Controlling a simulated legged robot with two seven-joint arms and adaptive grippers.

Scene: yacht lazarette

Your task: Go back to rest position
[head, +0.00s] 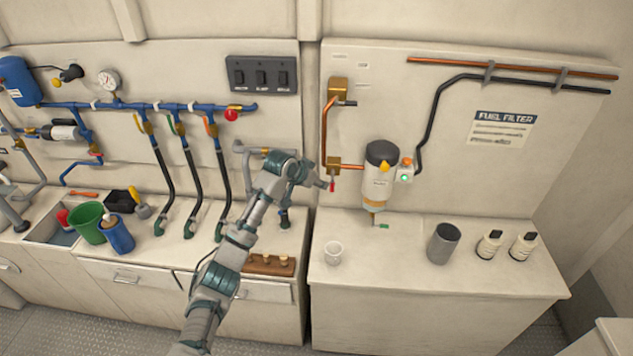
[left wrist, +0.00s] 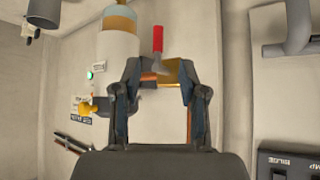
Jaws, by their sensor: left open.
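My left gripper (head: 319,180) is raised in front of the back wall, close to the lower brass valve (head: 345,163) left of the fuel filter. In the left wrist view its two fingers (left wrist: 161,76) stand apart, with nothing visibly held between them. The red valve lever (head: 332,185) is just beside the fingertips in the head view; in the left wrist view the lever (left wrist: 158,40) shows beyond the fingertips. I cannot tell whether a finger touches the valve. My right gripper is in neither view.
The fuel filter (head: 380,165) hangs on the wall to the right. Below it, a white cup (head: 333,252), a grey cup (head: 443,243) and two bottles stand on the right counter. Hoses and blue pipes (head: 170,107) line the left wall. A green bucket (head: 88,223) stands at left.

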